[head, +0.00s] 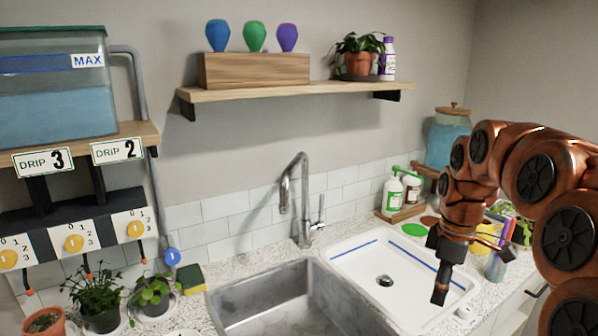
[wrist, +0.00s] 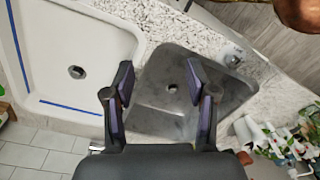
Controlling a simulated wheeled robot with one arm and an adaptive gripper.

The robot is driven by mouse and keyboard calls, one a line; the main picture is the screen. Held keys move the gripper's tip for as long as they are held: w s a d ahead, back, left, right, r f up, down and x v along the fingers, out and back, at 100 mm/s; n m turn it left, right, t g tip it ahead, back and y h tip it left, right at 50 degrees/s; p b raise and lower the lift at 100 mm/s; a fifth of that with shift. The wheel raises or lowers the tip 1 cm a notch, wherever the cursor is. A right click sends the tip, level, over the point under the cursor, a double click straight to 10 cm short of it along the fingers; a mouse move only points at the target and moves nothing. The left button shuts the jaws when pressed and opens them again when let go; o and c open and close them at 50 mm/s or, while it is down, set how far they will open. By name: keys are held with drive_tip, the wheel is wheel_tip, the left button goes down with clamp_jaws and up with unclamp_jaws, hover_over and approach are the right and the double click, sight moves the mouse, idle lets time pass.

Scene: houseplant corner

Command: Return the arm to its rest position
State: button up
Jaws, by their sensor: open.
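My arm, orange-brown with black joint caps, reaches in from the right edge of the head view. My gripper (head: 440,272) hangs at its end, pointing down over the white basin (head: 352,270). In the wrist view my gripper (wrist: 160,88) has its two dark fingers spread apart with nothing between them. The steel sink (wrist: 150,120) lies below and beyond the fingers, and the white basin (wrist: 95,45) is to their left. The steel sink also shows in the head view (head: 250,290).
The faucet (head: 302,200) rises behind the sink. Bottles (head: 393,195) and a blue jar (head: 447,140) stand at the back right, near my arm. A shelf (head: 300,90) holds vases and a plant. Potted plants (head: 98,300) and a water tank (head: 55,95) are at left.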

drive_tip(key=s+a+f+m, duration=0.2)
drive_tip(key=s+a+m, duration=0.1)
drive_tip(key=s, duration=0.7)
drive_tip(key=s+a+f+m+g+p, duration=0.1)
drive_tip(key=s+a+m, duration=0.3)
drive_tip(key=s, duration=0.6)
drive_tip(key=s+a+f+m, duration=0.3)
drive_tip(key=s+f+m, duration=0.1)
drive_tip(key=s, duration=0.5)
drive_tip(key=shift+s+a+m+h, duration=0.15)
drive_tip(key=shift+s+m+h, duration=0.15)
drive_tip(key=shift+s+m, duration=0.1)
